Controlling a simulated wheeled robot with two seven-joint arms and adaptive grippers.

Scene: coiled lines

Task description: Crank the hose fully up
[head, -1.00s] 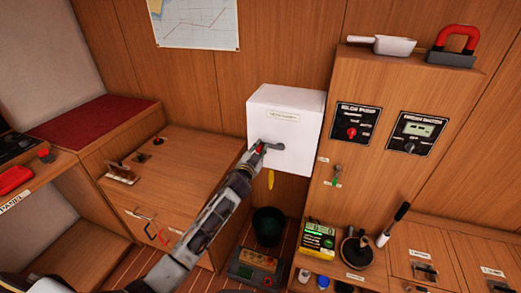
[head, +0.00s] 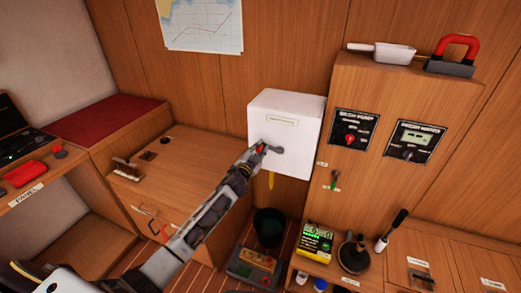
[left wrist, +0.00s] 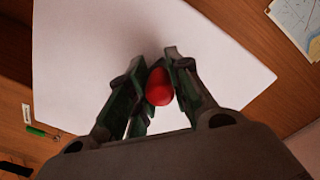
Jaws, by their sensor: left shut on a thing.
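A white box, the hose reel housing (head: 296,112), is fixed to the wooden wall in the head view, with a small label on its upper front. A grey crank (head: 276,149) sits on its front face. A yellow hose end (head: 271,180) hangs below the box. My left gripper (head: 262,148) is at the crank, shut on its red handle. The left wrist view shows the red handle (left wrist: 158,87) between the fingers (left wrist: 160,80), with the white front face (left wrist: 90,45) behind. The hose inside the box is hidden. My right gripper is not in view.
A wooden cabinet with a pump switch panel (head: 354,133) stands right of the box. A dark bucket (head: 268,226) and a battery-like unit (head: 253,267) are on the floor below. A wooden counter (head: 185,160) lies to the left.

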